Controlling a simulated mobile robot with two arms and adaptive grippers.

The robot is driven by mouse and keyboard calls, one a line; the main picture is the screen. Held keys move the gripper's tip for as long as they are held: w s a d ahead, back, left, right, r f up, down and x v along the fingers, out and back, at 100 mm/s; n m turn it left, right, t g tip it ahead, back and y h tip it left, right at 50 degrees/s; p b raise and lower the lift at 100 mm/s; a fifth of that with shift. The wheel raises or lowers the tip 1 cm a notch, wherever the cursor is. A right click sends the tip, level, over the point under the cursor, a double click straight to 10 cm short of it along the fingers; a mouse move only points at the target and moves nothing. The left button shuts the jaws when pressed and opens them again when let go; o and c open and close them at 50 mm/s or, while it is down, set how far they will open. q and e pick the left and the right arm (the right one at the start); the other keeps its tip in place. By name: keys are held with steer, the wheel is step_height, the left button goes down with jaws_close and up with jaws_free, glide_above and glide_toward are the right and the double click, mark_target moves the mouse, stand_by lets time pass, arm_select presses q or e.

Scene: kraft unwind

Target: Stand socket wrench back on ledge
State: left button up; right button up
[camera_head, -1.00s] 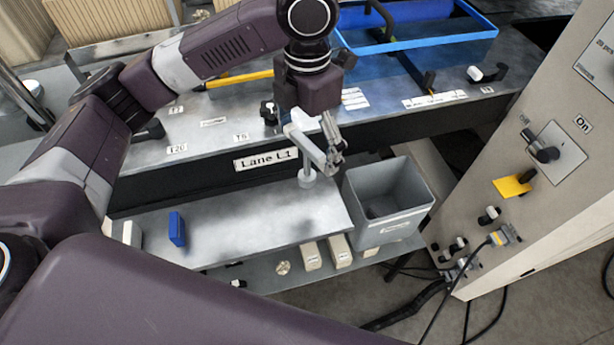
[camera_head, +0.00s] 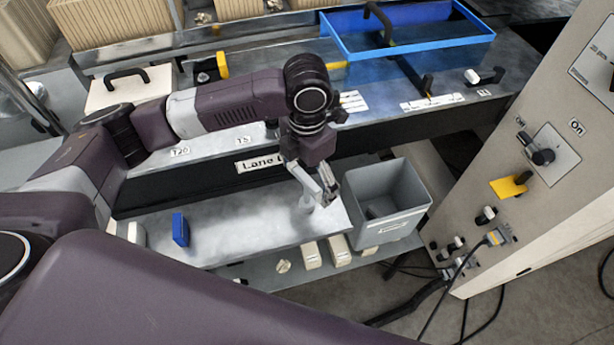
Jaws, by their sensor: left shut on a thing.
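The socket wrench (camera_head: 305,199) is a pale grey tool, mostly hidden by the fingers and blending with the metal behind it. My left gripper (camera_head: 328,196) comes down from above and is shut on it. The wrench is low over the right part of the grey metal ledge (camera_head: 245,220), just left of the grey bin. I cannot tell whether its lower end touches the ledge. My right gripper is not in view.
An open grey bin (camera_head: 388,205) stands close to the right of the gripper. A blue block (camera_head: 180,229) stands on the ledge's left part. A blue-framed tray (camera_head: 410,45) lies on the upper bench. A control cabinet (camera_head: 540,180) rises at the right. The ledge's middle is clear.

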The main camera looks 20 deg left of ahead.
arm_select(q)
steer(key=o, duration=1)
steer(key=shift+f, duration=0.1)
steer(key=shift+c, duration=0.2)
step_height(320, 180, up, 12)
steer(key=b, duration=0.2)
steer(key=shift+b, duration=0.35)
